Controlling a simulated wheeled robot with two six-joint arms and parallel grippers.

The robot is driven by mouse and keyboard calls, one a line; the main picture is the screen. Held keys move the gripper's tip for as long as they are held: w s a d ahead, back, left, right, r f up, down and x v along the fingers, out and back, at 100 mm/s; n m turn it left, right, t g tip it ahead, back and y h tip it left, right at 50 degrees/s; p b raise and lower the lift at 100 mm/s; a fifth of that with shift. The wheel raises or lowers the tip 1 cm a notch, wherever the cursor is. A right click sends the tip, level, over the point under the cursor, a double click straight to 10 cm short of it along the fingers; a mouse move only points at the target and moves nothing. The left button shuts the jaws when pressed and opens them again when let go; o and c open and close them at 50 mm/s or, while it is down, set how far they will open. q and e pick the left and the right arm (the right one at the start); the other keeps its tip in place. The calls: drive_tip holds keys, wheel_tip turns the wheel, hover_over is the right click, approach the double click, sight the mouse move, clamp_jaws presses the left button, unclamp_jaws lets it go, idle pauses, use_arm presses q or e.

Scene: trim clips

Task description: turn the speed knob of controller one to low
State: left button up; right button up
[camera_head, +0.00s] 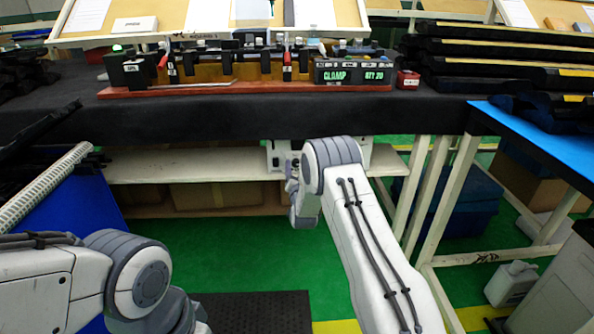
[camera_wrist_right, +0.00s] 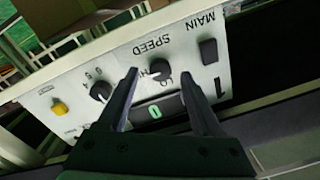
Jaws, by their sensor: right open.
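Controller one is a pale box with a large "1", mounted under the bench; its panel (camera_wrist_right: 123,56) shows upside down in the right wrist view, and part of the box (camera_head: 277,153) shows in the head view. Its dark speed knob (camera_wrist_right: 160,71), beside the "SPEED" lettering, appears between my right fingertips. My right gripper (camera_wrist_right: 158,69) is open, one finger on each side of the knob; I cannot tell whether either touches it. The fingers partly cover the knob's markings. In the head view, my right arm hides much of the box. My left gripper is out of frame.
The panel also carries a MAIN switch (camera_wrist_right: 208,50), a second knob (camera_wrist_right: 100,92), a yellow button (camera_wrist_right: 60,108) and a green "0" display (camera_wrist_right: 155,112). Above is the black bench edge (camera_head: 190,118); a shelf (camera_head: 185,165) lies behind. White table legs (camera_head: 432,190) stand at right.

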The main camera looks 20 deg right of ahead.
drive_tip(key=shift+w+d, duration=0.15)
drive_tip(key=shift+w, duration=0.4)
clamp_jaws()
